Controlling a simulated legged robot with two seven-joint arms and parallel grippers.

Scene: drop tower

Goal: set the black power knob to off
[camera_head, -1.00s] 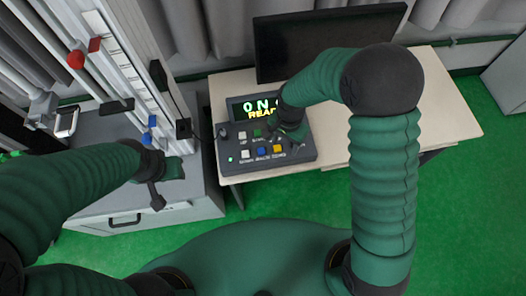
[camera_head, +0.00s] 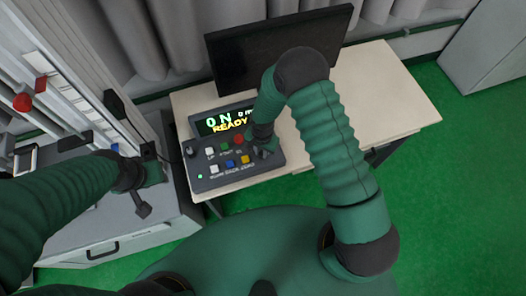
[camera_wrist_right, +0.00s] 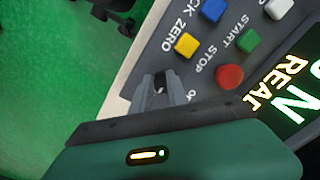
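The control box (camera_head: 225,183) stands on the table, its display (camera_head: 225,121) reading "ON" and "READY". My right gripper (camera_wrist_right: 160,84) is at the right end of the box, just past the red stop button (camera_wrist_right: 229,76). Its two grey fingers are apart, beside a label partly covered by the gripper. A small dark bit shows between the fingertips; I cannot tell whether it is the power knob or whether they touch it. A black knob (camera_head: 190,149) shows at the box's left end, clear of the gripper. My left gripper (camera_head: 142,196) hangs at the left; its fingers are unclear.
Buttons in yellow (camera_wrist_right: 187,44), blue (camera_wrist_right: 213,9) and green (camera_wrist_right: 248,40) sit close to my right gripper. A dark monitor (camera_head: 277,50) stands behind the box. The table (camera_head: 390,100) is bare at right. A grey cabinet with a rail stands at left.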

